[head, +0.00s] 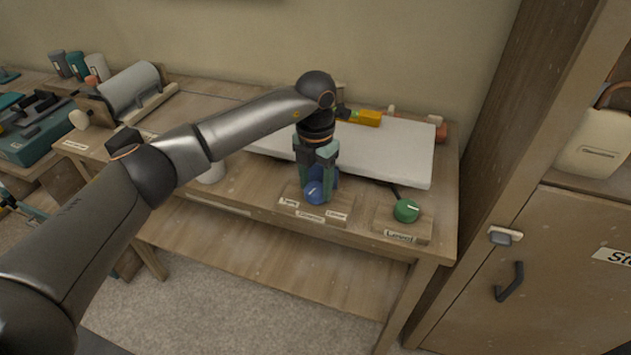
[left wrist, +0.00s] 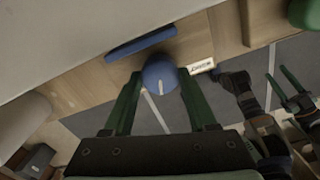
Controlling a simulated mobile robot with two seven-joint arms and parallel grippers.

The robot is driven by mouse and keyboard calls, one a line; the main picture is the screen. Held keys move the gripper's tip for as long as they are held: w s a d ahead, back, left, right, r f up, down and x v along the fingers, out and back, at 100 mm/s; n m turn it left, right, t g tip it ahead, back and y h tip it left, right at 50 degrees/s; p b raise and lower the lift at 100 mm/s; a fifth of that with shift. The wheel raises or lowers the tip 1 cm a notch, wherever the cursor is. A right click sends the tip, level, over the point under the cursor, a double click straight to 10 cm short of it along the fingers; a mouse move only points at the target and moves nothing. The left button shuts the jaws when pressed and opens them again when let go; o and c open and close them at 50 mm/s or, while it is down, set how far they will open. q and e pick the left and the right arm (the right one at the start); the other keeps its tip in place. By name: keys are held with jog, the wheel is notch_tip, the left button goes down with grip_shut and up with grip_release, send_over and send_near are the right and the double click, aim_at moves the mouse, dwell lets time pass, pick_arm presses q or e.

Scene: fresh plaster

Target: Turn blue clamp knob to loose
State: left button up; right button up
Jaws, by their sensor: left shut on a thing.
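The blue clamp knob (head: 315,193) sits on a small wooden block (head: 337,214) with several labels at the bench's front; their words are too small to read surely. My left gripper (head: 318,181) comes down from above and is shut on the knob. In the left wrist view the knob (left wrist: 160,75) lies between the two green fingertips, and its white line points towards the bottom of the picture. A blue bar stands just behind the knob. My right gripper (left wrist: 290,90) appears at the right of the left wrist view, fingers apart and empty.
A green knob (head: 406,210) on its own labelled block stands to the right. A pale slab (head: 400,150) lies behind the knobs, with an orange item (head: 370,117) at its back edge. A wooden cabinet (head: 530,250) stands right of the bench.

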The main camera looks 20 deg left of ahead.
pick_arm(q)
jog(key=n+p, duration=0.1)
jog(key=n, duration=0.5)
jog(key=shift+r+n, duration=0.1)
jog(key=shift+n, duration=0.2)
jog(key=n+p, duration=0.1)
jog(key=n, duration=0.4)
jog(key=shift+n, duration=0.3)
jog(key=shift+w, duration=0.1)
